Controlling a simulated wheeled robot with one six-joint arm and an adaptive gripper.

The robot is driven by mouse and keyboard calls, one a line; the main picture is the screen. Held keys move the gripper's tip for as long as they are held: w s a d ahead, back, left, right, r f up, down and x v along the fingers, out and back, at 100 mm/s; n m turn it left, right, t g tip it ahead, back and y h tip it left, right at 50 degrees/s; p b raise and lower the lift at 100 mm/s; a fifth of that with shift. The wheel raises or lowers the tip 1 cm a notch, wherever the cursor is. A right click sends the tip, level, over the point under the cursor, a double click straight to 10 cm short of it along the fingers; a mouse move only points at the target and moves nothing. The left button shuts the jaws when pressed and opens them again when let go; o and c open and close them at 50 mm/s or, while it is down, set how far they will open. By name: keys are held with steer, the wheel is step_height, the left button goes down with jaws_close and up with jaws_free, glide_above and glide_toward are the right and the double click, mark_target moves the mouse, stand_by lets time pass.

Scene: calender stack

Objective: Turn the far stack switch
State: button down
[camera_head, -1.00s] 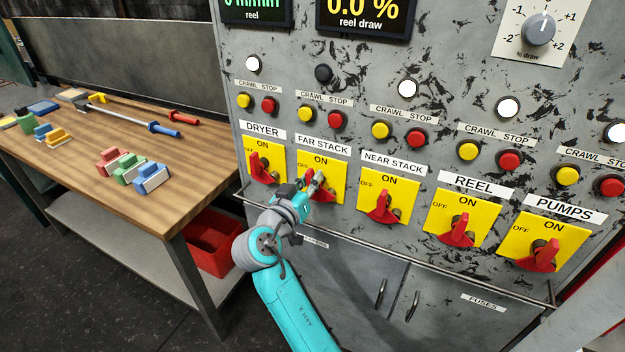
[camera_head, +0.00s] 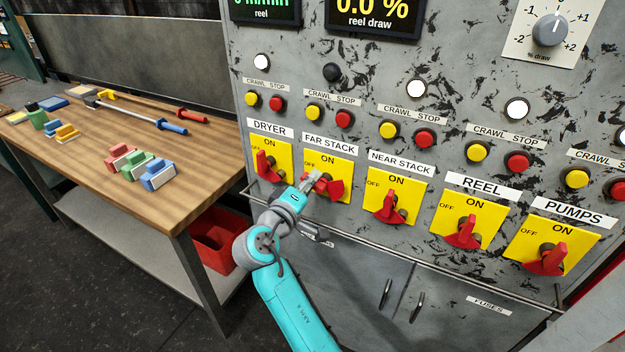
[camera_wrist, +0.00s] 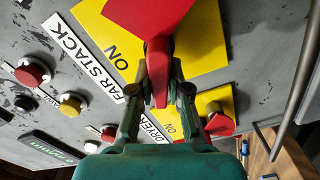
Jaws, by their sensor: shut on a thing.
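The far stack switch is a red handle (camera_head: 336,188) on a yellow plate (camera_head: 343,166) under the FAR STACK label (camera_head: 327,144). Its narrow end points left, towards the OFF side, and its wide end lies to the right. My gripper (camera_head: 312,182) reaches it from the lower left. In the wrist view, the fingers of my gripper (camera_wrist: 159,92) are closed on the narrow end of the red handle (camera_wrist: 150,18).
The dryer switch (camera_head: 265,166) is close on the left and the near stack switch (camera_head: 387,208) on the right, both with handles roughly upright. A rail (camera_head: 350,243) runs below the switches. The lamp above FAR STACK (camera_head: 332,72) is dark. A workbench (camera_head: 190,190) stands left.

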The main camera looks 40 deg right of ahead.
steer(key=shift+w+f+n, duration=0.1)
steer(key=shift+f+n, duration=0.15)
steer(key=shift+n, duration=0.9)
steer(key=shift+f+n, duration=0.25)
steer(key=shift+n, duration=0.9)
steer(key=c, duration=1.1)
jaws_free()
steer(key=shift+a, duration=0.15)
steer(key=v, duration=1.1)
steer(key=shift+a, duration=0.4)
